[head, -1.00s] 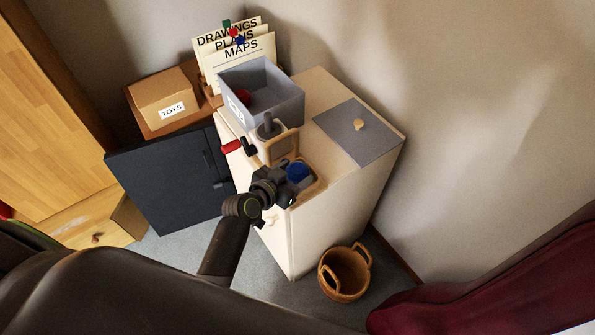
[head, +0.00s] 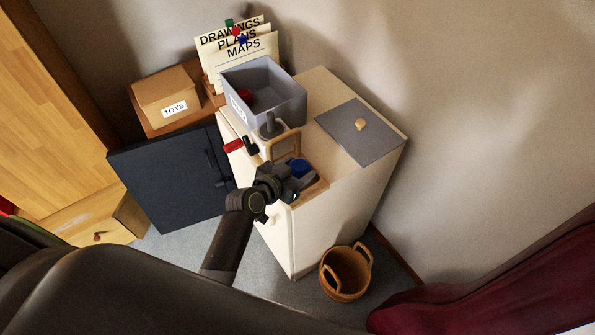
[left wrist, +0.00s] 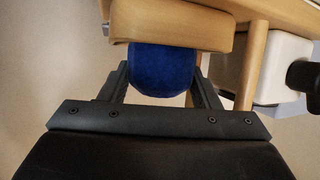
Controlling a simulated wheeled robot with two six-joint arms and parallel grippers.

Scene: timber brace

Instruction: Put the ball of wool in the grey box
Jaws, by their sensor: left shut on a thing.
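A blue rounded thing (head: 300,168), which looks like the ball of wool, is at the wooden-rimmed holder (head: 315,190) on the front of the white cabinet's top. My left gripper (head: 292,182) is shut on it. In the left wrist view the blue ball (left wrist: 162,70) is between the fingers, with a wooden edge covering its upper part. I cannot tell whether it touches the holder. The open grey box (head: 285,105) stands farther back on the cabinet, with a red thing (head: 246,96) inside. My right gripper does not show.
A grey tool with an upright handle (head: 269,125) and a wooden frame (head: 284,143) stand between holder and box. A grey panel with a knob (head: 360,140) lies at right. A TOYS box (head: 168,98) and files (head: 240,60) are behind. A basket (head: 345,285) stands on the floor.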

